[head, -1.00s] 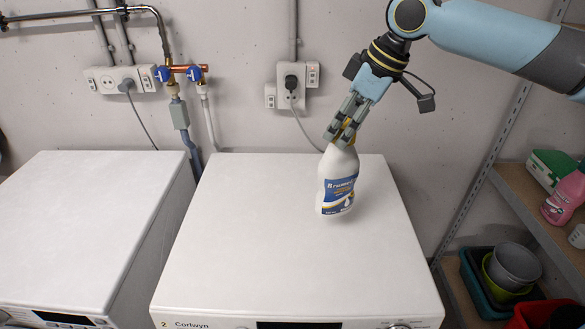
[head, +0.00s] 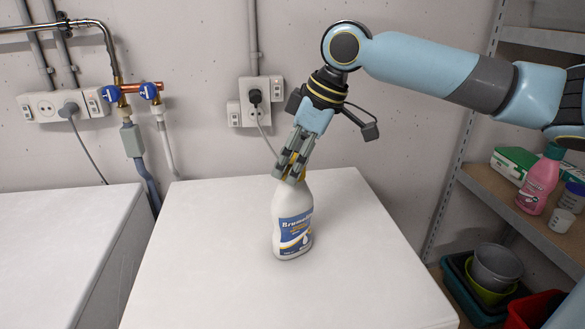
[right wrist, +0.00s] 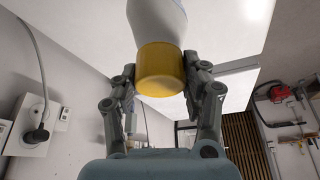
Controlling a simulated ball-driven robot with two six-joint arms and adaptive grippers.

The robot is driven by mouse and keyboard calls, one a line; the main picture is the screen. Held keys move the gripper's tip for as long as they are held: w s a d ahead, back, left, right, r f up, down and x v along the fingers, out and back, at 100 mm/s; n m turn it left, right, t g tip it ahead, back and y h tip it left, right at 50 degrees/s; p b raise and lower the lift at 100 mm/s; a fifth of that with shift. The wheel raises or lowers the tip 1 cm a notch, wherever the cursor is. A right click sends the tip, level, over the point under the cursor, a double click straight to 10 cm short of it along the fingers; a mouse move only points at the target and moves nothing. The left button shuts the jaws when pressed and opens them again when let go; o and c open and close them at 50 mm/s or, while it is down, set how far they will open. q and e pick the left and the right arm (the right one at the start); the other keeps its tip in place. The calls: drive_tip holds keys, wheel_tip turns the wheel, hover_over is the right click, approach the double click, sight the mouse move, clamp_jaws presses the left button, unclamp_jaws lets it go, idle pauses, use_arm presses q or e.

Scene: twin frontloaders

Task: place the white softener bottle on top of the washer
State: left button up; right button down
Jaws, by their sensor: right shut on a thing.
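The white softener bottle (head: 291,225), with a blue label and a yellow cap, is over the middle of the white washer top (head: 220,285). It leans slightly; I cannot tell whether its base touches the surface. My right gripper (head: 290,178) is above the bottle and shut on its cap. In the right wrist view the yellow cap (right wrist: 160,70) sits between the two fingers (right wrist: 158,82), with the white bottle body (right wrist: 157,20) beyond it. My left gripper is not in view.
A second white machine (head: 60,245) stands left, across a narrow gap. A wall socket (head: 255,100) and pipes are behind. Right, a shelf (head: 500,205) holds a pink bottle (head: 541,180) and a green box (head: 512,163), with tubs (head: 490,270) below. The top around the bottle is clear.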

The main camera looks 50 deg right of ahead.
drive_tip(key=shift+r, duration=0.1)
drive_tip(key=c, duration=0.9)
unclamp_jaws()
drive_tip(key=shift+c, duration=0.2)
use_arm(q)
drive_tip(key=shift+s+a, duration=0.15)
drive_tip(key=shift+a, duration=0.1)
use_arm(e)
drive_tip(key=o, duration=0.3)
drive_tip(key=shift+s, duration=0.1)
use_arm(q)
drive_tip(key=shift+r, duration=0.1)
use_arm(e)
drive_tip(key=p+v, duration=0.1)
drive_tip(key=v, duration=0.4)
drive_tip(key=shift+p, duration=0.4)
use_arm(q)
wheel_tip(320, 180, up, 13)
drive_tip(key=p, duration=1.1)
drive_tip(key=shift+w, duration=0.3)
use_arm(e)
drive_tip(key=v, duration=0.7)
